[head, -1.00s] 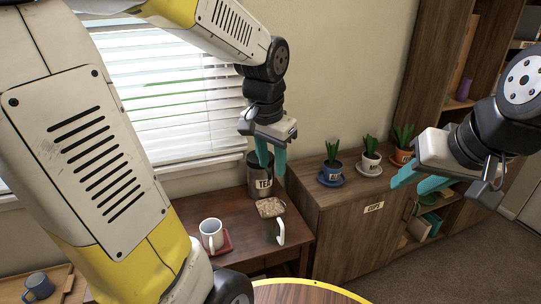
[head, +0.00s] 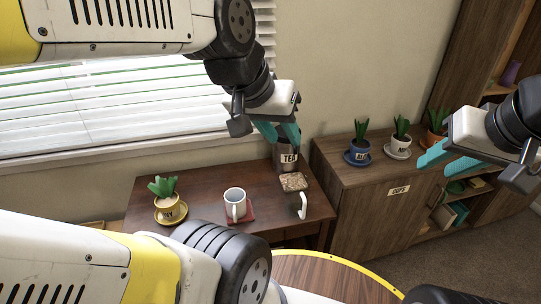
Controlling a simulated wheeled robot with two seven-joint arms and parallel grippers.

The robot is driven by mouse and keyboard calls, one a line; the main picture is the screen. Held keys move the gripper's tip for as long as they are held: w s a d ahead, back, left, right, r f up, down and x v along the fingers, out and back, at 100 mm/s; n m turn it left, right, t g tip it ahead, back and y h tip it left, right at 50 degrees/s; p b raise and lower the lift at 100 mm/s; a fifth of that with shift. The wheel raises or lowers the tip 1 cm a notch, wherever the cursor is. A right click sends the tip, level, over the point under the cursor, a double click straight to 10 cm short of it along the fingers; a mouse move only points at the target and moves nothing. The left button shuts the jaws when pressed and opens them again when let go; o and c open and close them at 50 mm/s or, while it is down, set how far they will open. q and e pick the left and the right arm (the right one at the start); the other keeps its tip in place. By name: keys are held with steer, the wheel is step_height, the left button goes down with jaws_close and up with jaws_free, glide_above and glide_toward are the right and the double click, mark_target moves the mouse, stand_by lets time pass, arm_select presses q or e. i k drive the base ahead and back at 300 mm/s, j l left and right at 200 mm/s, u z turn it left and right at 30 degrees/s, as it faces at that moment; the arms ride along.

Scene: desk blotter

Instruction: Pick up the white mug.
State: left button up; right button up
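The white mug (head: 236,203) stands upright on a red coaster (head: 250,215) on the dark wooden desk, its handle toward me. My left gripper (head: 279,137) is above and behind the mug, to its right, in front of the tea canister. Its teal fingers are apart, with nothing visible between them. My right gripper (head: 436,160) is far to the right, in front of the cabinet; its fingers look apart and empty. Neither gripper touches the mug.
A yellow potted plant (head: 168,205) stands left. Potted plants line the cabinet (head: 352,205). A yellow-rimmed round table (head: 325,275) is in front.

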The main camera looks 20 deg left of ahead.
mark_target(234, 198)
steer(key=k+j+u, duration=0.1)
steer(key=u, duration=0.95)
